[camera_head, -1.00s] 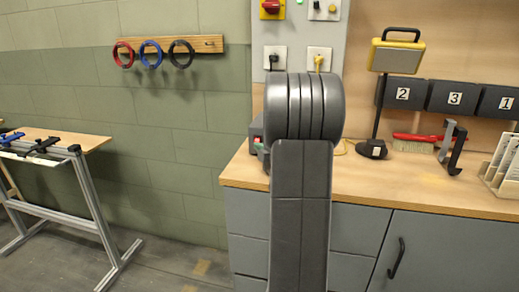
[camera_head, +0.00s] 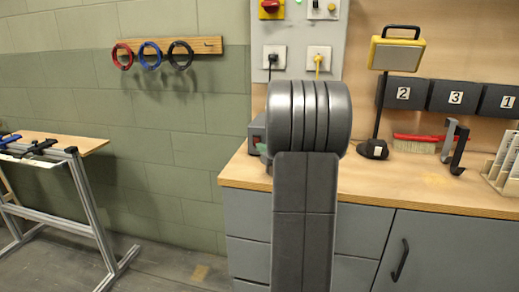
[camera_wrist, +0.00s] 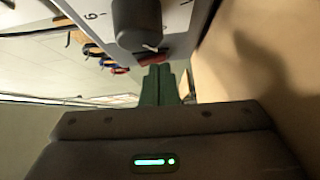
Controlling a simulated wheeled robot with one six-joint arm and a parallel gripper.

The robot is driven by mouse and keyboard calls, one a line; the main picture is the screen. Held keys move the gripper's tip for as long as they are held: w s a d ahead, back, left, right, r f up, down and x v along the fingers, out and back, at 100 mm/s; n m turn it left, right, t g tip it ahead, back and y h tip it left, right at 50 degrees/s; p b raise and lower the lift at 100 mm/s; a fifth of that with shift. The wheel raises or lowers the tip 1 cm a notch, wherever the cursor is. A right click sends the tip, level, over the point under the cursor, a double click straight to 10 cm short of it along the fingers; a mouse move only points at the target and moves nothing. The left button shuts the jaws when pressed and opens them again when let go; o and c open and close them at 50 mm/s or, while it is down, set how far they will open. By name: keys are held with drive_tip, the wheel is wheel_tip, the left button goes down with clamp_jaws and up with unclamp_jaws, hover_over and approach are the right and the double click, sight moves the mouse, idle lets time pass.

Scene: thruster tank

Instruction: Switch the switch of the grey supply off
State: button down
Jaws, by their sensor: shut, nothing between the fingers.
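The grey supply (camera_wrist: 180,25) fills the upper part of the wrist view, with a large dark round knob (camera_wrist: 137,22) and a printed scale on its face. Its red switch (camera_wrist: 152,59) sits at the face's lower edge, partly hidden by my fingertips. My gripper (camera_wrist: 157,71) is shut and empty, its greenish fingers pointing at the switch. The tips are at or very close to it; I cannot tell whether they touch. In the head view only the left end of the supply (camera_head: 256,131) shows on the bench, behind my arm, which hides the gripper.
The wooden bench (camera_head: 430,190) carries a work lamp (camera_head: 397,55), a red-handled brush (camera_head: 414,144) and dark hooks (camera_head: 456,148) to the right. A wall panel with sockets (camera_head: 318,59) is behind my arm. Coloured rings (camera_head: 150,56) hang on the left wall.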

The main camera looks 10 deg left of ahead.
drive_tip(key=v, duration=1.2)
drive_tip(key=shift+s+r+p, duration=0.1)
drive_tip(key=shift+s+p, duration=0.25)
drive_tip(key=shift+s, duration=0.05)
drive_tip(key=x, duration=0.8)
drive_tip(key=shift+w+a, duration=0.25)
drive_tip(key=a+p, duration=0.2)
drive_tip(key=a+r+p, duration=0.1)
drive_tip(key=shift+s+a+m+g, duration=0.25)
drive_tip(key=shift+s+m+g, duration=0.05)
drive_tip(key=shift+h, duration=0.3)
drive_tip(key=v, duration=0.5)
drive_tip(key=shift+d+f, duration=0.15)
drive_tip(key=shift+f, duration=0.05)
drive_tip(key=shift+s+d, duration=0.35)
drive_tip(key=shift+s, duration=0.15)
